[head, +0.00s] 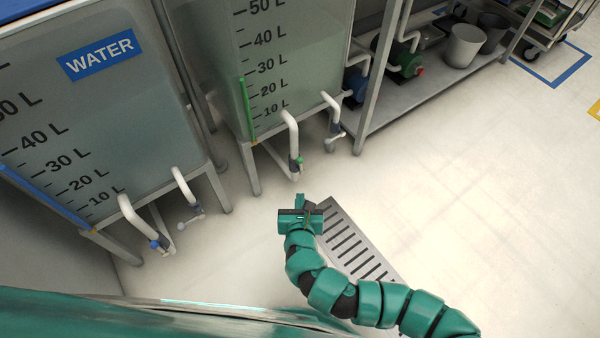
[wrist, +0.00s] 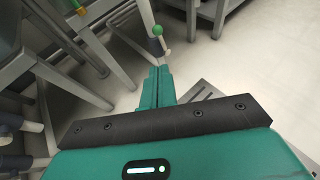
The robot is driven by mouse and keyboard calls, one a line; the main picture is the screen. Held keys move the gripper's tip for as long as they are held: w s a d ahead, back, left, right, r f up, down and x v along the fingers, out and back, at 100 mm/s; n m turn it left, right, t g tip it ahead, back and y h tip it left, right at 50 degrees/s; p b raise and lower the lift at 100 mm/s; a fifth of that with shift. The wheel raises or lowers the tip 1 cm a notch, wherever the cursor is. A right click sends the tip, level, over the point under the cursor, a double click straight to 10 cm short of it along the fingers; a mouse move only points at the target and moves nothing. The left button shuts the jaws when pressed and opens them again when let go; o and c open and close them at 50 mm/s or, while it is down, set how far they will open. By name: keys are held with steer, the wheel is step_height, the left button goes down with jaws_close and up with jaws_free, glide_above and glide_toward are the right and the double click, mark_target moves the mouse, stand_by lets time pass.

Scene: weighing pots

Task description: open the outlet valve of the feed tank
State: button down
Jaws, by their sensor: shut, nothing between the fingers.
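A clear tank (head: 290,60) with a green level strip stands behind my gripper in the head view; no name label shows on it. A white outlet pipe (head: 290,130) comes from its front, with a small green-handled valve (head: 299,163). In the wrist view the valve's round green knob (wrist: 157,30) shows just beyond my fingertips. My gripper (head: 300,198) is shut and empty, below the valve in the head picture and apart from it. Its closed fingers also show in the wrist view (wrist: 158,72). I cannot tell the valve's position.
A tank labelled WATER (head: 100,100) with a blue-handled outlet valve (head: 155,244) stands to the left. A second white pipe (head: 331,105) is right of the green valve. A slotted floor grate (head: 350,240) lies beside my arm. A rack with pots (head: 463,46) stands behind; floor at right is clear.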

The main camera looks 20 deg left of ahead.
steer(key=b, duration=0.6)
glide_toward(300, 163)
steer(key=f+x, duration=0.1)
steer(key=x, duration=0.4)
steer(key=shift+w+a+b, duration=0.2)
steer(key=shift+w+b, duration=0.1)
steer(key=shift+w, duration=0.2)
steer(key=shift+w+r, duration=0.1)
steer(key=shift+r, duration=0.05)
steer(key=shift+w+r+p, duration=0.1)
steer(key=shift+r+p, duration=0.05)
steer(key=shift+p, duration=0.2)
